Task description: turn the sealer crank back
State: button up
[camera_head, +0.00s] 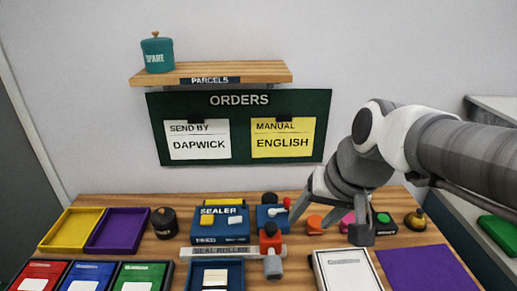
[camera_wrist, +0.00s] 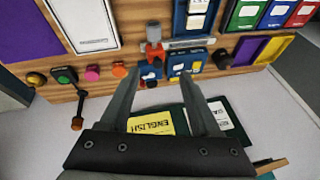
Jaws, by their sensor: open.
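The blue sealer (camera_head: 220,228) stands at the middle of the wooden bench, with yellow and white parts on top. Right of it is a smaller blue block (camera_head: 268,218) bearing a pale crank arm (camera_head: 278,211) with a red knob (camera_head: 287,203). The crank arm points right and slightly up in the head view. My gripper (camera_head: 328,228) is open and empty, its left finger close beside the red knob; contact cannot be told. In the wrist view, the open fingers (camera_wrist: 159,72) straddle the area of the blue block (camera_wrist: 151,70); the crank arm is not clear there.
Orange (camera_head: 314,224) and pink knobs, a green button (camera_head: 383,218) and a bell-like item (camera_head: 416,219) stand right. The orders board (camera_head: 240,100) is behind. Trays crowd the front.

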jog(key=w+f+m+g+p, duration=0.1)
jog(key=w+f+m+p, duration=0.15)
jog(key=w, duration=0.65)
jog(key=m+h+p, duration=0.3)
jog(key=h+p, duration=0.1)
jog(key=h, duration=0.1)
send_over(286, 199)
jog(key=s+a, duration=0.4)
jog(key=s, duration=0.1)
notch_tip(286, 199, down, 11)
jog(key=p+x, duration=0.2)
jog(key=x, duration=1.5)
jog(key=shift+a+f, duration=0.1)
jog(key=shift+a, duration=0.05)
grip_shut()
